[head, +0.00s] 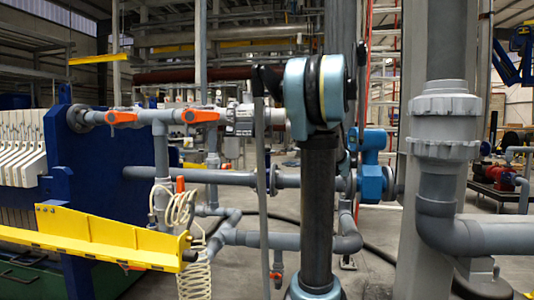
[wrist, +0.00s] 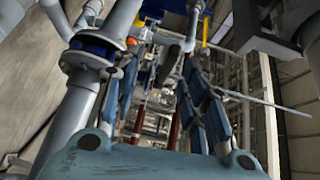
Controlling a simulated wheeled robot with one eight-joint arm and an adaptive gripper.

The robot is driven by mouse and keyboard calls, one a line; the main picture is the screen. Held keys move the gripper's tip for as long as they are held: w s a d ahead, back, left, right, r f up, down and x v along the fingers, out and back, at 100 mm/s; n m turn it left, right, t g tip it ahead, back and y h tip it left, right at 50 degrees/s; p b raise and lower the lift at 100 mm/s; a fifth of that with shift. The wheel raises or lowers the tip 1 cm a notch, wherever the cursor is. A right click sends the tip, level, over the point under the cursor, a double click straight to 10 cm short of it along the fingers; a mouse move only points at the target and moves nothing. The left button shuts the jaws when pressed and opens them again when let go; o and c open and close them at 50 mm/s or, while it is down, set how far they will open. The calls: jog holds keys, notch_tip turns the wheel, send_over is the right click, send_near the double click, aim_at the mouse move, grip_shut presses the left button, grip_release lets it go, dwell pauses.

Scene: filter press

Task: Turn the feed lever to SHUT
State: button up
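Two orange valve levers, the left one (head: 120,117) and the right one (head: 200,115), lie roughly along the upper grey pipe in the head view. A third orange handle (head: 180,185) stands upright lower down. No label is readable, so I cannot tell which is the feed lever. My gripper (wrist: 160,68) shows in the wrist view with its two blue-grey fingers spread apart. A dark grey bar (wrist: 170,62) appears between or beyond the fingertips; I see no grip on it. In the head view my arm stands in the middle, and I cannot make out the gripper there.
The blue press frame (head: 68,150) with white plates (head: 20,145) is at the left. A yellow beam (head: 110,245) juts out in front, beside a coiled cream hose (head: 190,245). A thick grey pipe (head: 445,130) rises at the right.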

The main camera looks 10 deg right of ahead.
aim_at(268, 149)
jog(key=shift+m+t, duration=0.5)
jog(key=shift+t, duration=0.2)
jog(key=d+x, duration=0.1)
jog(key=x, duration=0.4)
jog(key=w+r+x, duration=0.1)
jog(key=x, duration=0.5)
jog(key=w+d+x, duration=0.1)
jog(key=x, duration=0.5)
jog(key=shift+d+r, duration=0.3)
grip_shut()
